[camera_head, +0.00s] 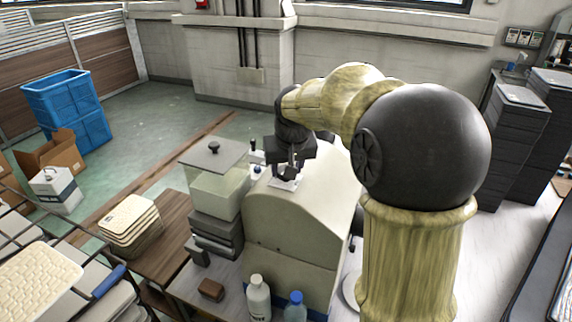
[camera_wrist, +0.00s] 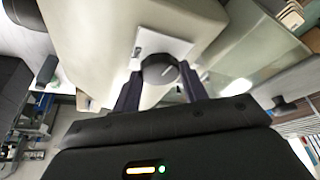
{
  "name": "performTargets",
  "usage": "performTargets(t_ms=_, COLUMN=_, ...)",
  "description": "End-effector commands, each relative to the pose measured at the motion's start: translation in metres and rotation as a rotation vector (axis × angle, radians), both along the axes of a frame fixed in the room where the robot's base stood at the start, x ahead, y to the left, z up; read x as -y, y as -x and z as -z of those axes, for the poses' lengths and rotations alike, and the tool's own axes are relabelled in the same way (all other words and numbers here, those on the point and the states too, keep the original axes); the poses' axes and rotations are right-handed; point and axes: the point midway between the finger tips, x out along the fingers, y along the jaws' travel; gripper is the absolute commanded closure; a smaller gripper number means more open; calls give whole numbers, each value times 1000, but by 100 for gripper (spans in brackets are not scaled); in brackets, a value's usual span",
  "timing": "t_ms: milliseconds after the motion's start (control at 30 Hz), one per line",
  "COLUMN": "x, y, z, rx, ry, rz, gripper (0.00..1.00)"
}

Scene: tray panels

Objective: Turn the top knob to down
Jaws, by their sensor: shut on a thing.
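A dark round knob (camera_wrist: 158,71) with a short pale mark shows in the wrist view, on a white plate (camera_wrist: 165,46) fixed to a cream machine housing. The mark slants toward the upper right of that picture. My gripper (camera_wrist: 161,76) has one finger on each side of the knob and is shut on it. In the head view my gripper (camera_head: 289,166) reaches down to the white plate (camera_head: 284,184) on top of the cream machine (camera_head: 290,225). There the gripper hides most or all of the knob.
A clear-sided box with a lid (camera_head: 215,180) stands on grey units left of the machine. Small bottles (camera_head: 255,152) stand close beside the gripper. A white bottle (camera_head: 258,298) and a blue-capped bottle (camera_head: 295,307) stand in front. Stacked cream trays (camera_head: 130,222) lie farther left.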

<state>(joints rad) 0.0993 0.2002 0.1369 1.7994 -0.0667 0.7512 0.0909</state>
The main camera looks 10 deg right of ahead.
Motion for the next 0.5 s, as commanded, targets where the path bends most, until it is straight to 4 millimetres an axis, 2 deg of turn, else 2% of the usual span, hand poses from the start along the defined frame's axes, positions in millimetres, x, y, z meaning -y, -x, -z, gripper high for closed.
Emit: performTargets(t_ms=500, x=6, y=-2, z=0, rx=2, ry=-1, rz=-461, gripper=80)
